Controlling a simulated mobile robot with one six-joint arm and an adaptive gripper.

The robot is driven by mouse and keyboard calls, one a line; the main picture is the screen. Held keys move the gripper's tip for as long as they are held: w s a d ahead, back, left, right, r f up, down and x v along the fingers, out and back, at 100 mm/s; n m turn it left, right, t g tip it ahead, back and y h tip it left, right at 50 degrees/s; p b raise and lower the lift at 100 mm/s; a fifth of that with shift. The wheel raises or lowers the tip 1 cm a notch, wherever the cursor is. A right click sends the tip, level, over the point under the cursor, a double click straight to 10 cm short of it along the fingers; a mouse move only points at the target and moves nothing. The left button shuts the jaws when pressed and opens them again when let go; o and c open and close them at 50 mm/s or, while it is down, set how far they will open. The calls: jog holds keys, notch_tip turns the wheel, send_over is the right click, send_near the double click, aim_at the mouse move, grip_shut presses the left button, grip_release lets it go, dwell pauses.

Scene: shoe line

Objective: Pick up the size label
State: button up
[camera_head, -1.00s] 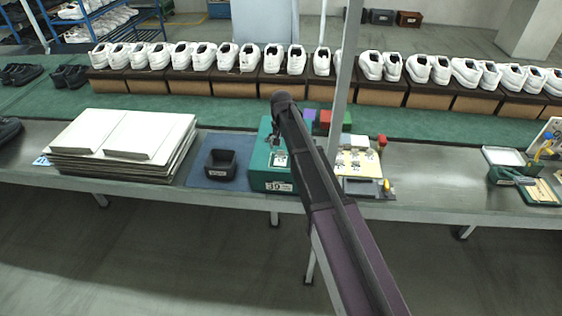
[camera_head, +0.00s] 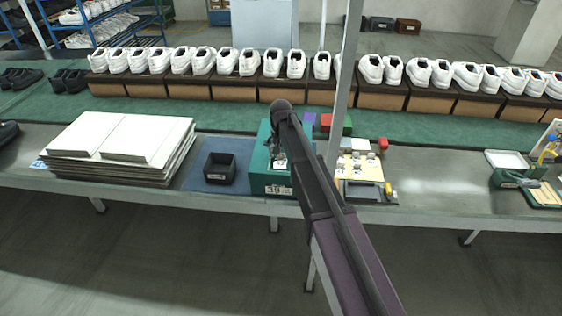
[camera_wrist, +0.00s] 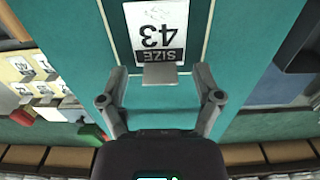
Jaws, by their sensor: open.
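A white size label (camera_wrist: 158,30) printed "SIZE 43" lies on top of a teal box (camera_wrist: 228,40), with a small grey tab (camera_wrist: 160,74) at its near end. My gripper (camera_wrist: 160,72) is open, its fingers on either side of the tab, with gaps visible on both sides. The height between the fingertips and the box is hard to tell. In the head view, my gripper (camera_head: 278,160) is over the teal box (camera_head: 262,180), and my arm hides most of the label. The box front carries another label (camera_head: 278,190) reading "39".
A dark bin (camera_head: 220,168) on a blue mat and stacked pale boards (camera_head: 120,140) stand left of the box. A tray with several small labels (camera_head: 356,166) is to the right, near a grey post (camera_head: 345,90). White shoes on boxes line the back.

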jog(key=shift+c, duration=0.2)
jog(key=c, duration=0.7)
jog(key=shift+c, duration=0.2)
jog(key=shift+r, duration=0.15)
notch_tip(320, 180, up, 4)
jog(key=p, duration=0.3)
jog(key=shift+f+p, duration=0.25)
jog(key=shift+p, duration=0.15)
jog(key=s+d, duration=0.2)
jog(key=s, duration=0.5)
jog(key=s+d+r+p, duration=0.1)
jog(key=s+d, duration=0.1)
jog(key=s, duration=0.6)
jog(key=shift+s+d, duration=0.2)
jog(key=shift+d, duration=0.1)
jog(key=shift+r, duration=0.1)
